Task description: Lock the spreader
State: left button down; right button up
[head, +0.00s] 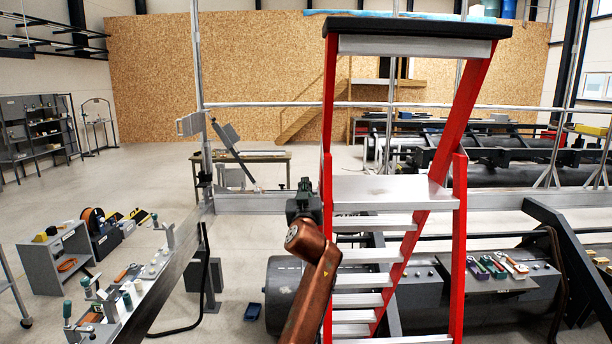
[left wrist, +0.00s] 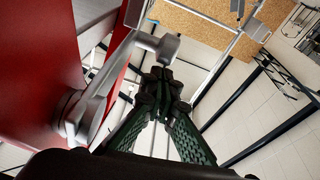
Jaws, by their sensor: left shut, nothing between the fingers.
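A red stepladder (head: 437,190) with grey treads and a black top (head: 415,27) stands upright in front of me in the head view. My left gripper (head: 304,186) is raised just left of the ladder's left rail, at about the height of the broad upper tread. In the left wrist view its dark green fingers (left wrist: 160,76) are shut and empty. A grey metal bar (left wrist: 104,82), which looks like the spreader, is pivoted on the red rail (left wrist: 40,60). Its rounded end (left wrist: 165,46) is close to my fingertips; contact cannot be told. I cannot make the spreader out in the head view.
A narrow bench (head: 150,285) with small parts and tools stands at the lower left. A black float cylinder (head: 285,290) lies behind the ladder's foot. A tool tray (head: 497,268) sits at right, and metal railings (head: 270,104) run behind. Open floor shows at left.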

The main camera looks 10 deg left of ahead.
pick_arm(q)
jog(key=shift+r, duration=0.15)
jog(key=s+d+r+b, duration=0.1)
jog(key=s+r, duration=0.6)
jog(key=s, duration=0.1)
jog(key=shift+s+r, duration=0.3)
dwell(0.3)
